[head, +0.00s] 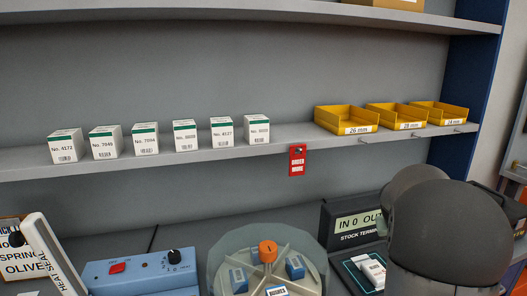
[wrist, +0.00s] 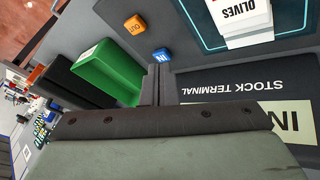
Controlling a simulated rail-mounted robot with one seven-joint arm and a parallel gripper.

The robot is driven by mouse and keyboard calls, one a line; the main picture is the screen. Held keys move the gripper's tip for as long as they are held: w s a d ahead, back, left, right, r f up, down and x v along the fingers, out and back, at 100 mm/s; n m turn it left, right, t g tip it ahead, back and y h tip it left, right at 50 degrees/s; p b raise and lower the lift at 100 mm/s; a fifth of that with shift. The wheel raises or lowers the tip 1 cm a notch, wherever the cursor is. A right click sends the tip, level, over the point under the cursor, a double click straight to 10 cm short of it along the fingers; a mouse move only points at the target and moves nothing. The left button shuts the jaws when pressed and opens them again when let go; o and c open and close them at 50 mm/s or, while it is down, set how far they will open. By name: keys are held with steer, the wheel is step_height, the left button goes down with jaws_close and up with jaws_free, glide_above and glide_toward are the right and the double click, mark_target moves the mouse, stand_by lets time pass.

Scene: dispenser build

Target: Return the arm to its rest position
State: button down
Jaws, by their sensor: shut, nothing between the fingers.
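My gripper (wrist: 165,122) fills the lower part of the wrist view as a grey-green block with a dark, screwed edge. It is shut, with nothing seen held. It is close over the stock terminal (wrist: 245,88), whose lettering is upside down there. In the head view, dark rounded links of my arm (head: 450,235) stand at the lower right, in front of the counter to the right of the terminal display (head: 357,222). My gripper is not visible in the head view.
A white box (wrist: 247,20) marked OLIVES lies on the terminal pad, near orange and blue buttons and a green bin (wrist: 105,75). A round carousel (head: 225,245) holds blue boxes. A blue heat sealer (head: 140,275) is left. The shelf (head: 285,135) carries white boxes and yellow bins (head: 345,118).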

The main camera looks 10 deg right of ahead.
steer(key=s+a+f+n+y, duration=0.1)
steer(key=s+a, duration=0.2)
steer(key=a, duration=0.5)
steer(key=s+a+n+g+y, duration=0.1)
steer(key=s+a+y, duration=0.15)
steer(key=a, duration=0.55)
steer(key=s+a+f+n, duration=0.1)
steer(key=s+a, duration=0.3)
steer(key=a, duration=0.4)
steer(key=s+a+f+n+g+y, duration=0.1)
steer(key=s+a+f+n+y, duration=0.1)
steer(key=s+a, duration=0.9)
steer(key=shift+s+a+f+g, duration=0.15)
steer(key=shift+s+f+g, duration=0.3)
steer(key=shift+s, duration=0.75)
